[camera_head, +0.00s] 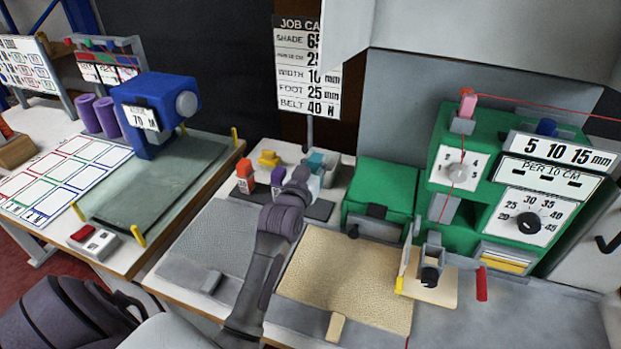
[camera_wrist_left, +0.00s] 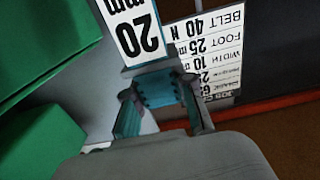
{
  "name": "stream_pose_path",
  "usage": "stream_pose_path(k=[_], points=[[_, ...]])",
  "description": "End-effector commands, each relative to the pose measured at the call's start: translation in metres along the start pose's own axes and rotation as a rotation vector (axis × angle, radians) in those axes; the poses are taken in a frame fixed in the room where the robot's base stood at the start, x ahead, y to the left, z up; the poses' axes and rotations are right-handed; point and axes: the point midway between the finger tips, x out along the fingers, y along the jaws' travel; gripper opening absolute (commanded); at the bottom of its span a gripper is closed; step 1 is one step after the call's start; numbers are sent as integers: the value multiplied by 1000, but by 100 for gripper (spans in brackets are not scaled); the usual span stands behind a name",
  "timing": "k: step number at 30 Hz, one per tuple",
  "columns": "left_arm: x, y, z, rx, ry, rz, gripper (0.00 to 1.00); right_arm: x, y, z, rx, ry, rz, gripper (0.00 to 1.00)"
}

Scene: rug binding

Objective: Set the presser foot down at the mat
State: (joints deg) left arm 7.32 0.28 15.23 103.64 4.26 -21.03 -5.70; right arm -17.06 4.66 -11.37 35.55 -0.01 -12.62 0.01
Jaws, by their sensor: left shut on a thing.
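My left gripper (camera_head: 301,178) reaches up from the bottom centre over the rack of presser feet at the back of the table. In the left wrist view the gripper (camera_wrist_left: 160,100) is shut on a teal presser foot (camera_wrist_left: 158,88) with a white label reading 20 mm. In the head view the teal foot (camera_head: 317,161) shows just beyond the fingers, partly hidden. Whether it touches the rack I cannot tell. A grey ribbed mat (camera_head: 212,238) lies left of my forearm. My right gripper is not in view.
Yellow (camera_head: 268,159) and orange (camera_head: 245,174) feet stand left of the gripper. A green sewing machine (camera_head: 470,190) stands at the right, a beige rug piece (camera_head: 345,275) before it. A blue device (camera_head: 155,100) stands on the left table.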

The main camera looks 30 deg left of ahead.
Motion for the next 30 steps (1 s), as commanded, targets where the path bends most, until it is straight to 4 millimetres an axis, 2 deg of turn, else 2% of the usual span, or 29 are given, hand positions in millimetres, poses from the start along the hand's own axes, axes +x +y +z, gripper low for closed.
stream_pose_path(k=[4,10,19,30], points=[[0,0,15,-1,0,1,0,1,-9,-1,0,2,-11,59],[0,0,40,0,1,1,0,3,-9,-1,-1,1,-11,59],[0,0,42,0,3,1,0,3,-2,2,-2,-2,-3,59],[0,0,54,0,2,1,0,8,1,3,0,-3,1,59]])
